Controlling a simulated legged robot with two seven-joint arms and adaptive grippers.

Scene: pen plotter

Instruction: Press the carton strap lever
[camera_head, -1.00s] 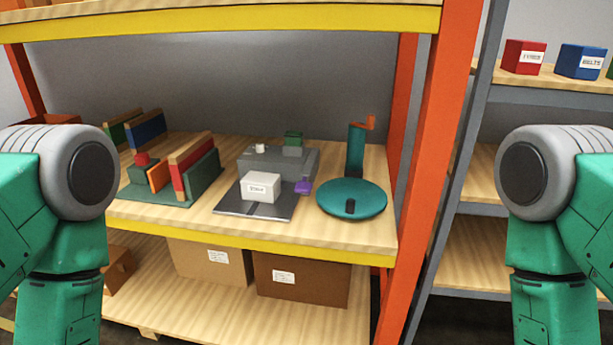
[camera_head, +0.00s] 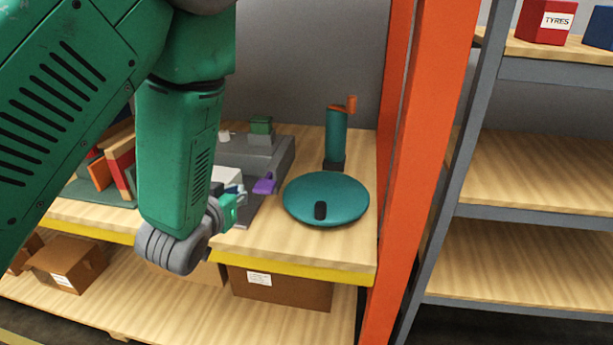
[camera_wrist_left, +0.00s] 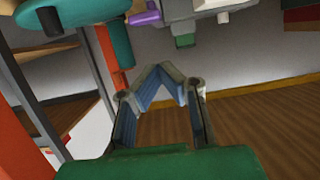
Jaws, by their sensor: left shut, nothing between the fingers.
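The grey strapping machine (camera_head: 270,158) stands on the shelf, with a small purple lever (camera_head: 264,184) at its front right corner. The lever also shows in the left wrist view (camera_wrist_left: 146,18), near the top edge. The white carton (camera_head: 228,176) in front of the machine is mostly hidden behind my left arm. My left gripper (camera_head: 240,194) is shut and empty, just left of the purple lever in the head view, with a visible gap to it. Its fingers (camera_wrist_left: 160,70) meet at the tips in the wrist view. My right gripper is not in view.
An orange upright (camera_head: 420,150) bounds the shelf on the right. Book-like panels (camera_head: 118,165) stand at left, partly hidden. Cardboard boxes (camera_head: 285,290) lie below.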

